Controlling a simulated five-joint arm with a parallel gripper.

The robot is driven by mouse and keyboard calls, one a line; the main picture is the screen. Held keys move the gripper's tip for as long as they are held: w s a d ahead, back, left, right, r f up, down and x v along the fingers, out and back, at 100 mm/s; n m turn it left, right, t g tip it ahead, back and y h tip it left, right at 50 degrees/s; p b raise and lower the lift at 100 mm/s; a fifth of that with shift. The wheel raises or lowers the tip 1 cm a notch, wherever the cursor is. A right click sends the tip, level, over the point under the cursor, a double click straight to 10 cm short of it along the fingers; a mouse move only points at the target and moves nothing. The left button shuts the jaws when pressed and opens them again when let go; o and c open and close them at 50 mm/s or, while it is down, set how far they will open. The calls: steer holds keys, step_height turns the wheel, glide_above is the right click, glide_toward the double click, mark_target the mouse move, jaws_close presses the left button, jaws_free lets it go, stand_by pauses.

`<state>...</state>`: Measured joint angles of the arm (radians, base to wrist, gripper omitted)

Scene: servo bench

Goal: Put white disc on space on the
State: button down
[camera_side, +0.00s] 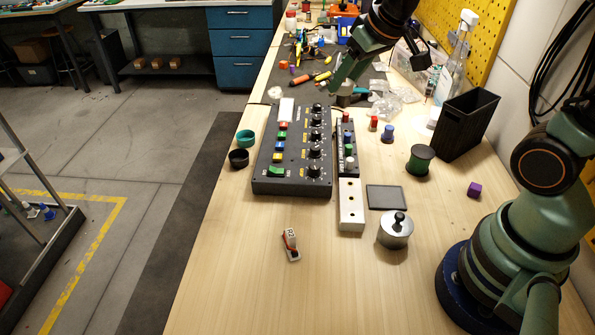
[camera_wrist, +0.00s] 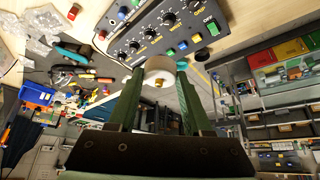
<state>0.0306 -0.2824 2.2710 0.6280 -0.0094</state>
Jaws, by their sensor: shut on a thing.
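My gripper (camera_wrist: 160,78) shows in the wrist view with its two green fingers on either side of a white disc (camera_wrist: 159,66), which has a small brass-coloured centre. It is shut on the disc. In the side view my gripper (camera_side: 345,88) is above the far end of the bench, beyond the black control panel (camera_side: 262,187); the disc is hard to make out there. The panel also shows in the wrist view (camera_wrist: 150,32), with knobs and coloured buttons. A narrow black strip (camera_side: 338,165) with several coloured pieces lies right of the panel.
A silver block with holes (camera_side: 351,207), a dark square pad (camera_side: 385,197) and a lidded metal pot (camera_side: 395,233) stand in front. A green spool (camera_side: 420,160), black bin (camera_side: 466,122) and purple cube (camera_side: 474,189) are at right. The front bench is mostly clear.

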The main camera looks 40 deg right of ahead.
steer(key=shift+s+a+f, duration=0.2)
steer(key=shift+s+a, duration=0.35)
steer(key=shift+s, duration=0.2)
steer(key=m+h, duration=0.2)
steer(key=m, duration=0.1)
glide_above(351, 108)
steer(key=s+a, duration=0.3)
steer(key=a, duration=0.1)
step_height(351, 108, down, 2)
steer(key=shift+s+f+g, duration=0.15)
steer(key=shift+f+g, duration=0.1)
steer(key=shift+g, duration=0.05)
step_height(351, 108, down, 20)
steer(key=shift+r, duration=0.2)
steer(key=shift+f, duration=0.1)
steer(key=shift+f, duration=0.15)
steer(key=shift+c, duration=1.6)
jaws_free()
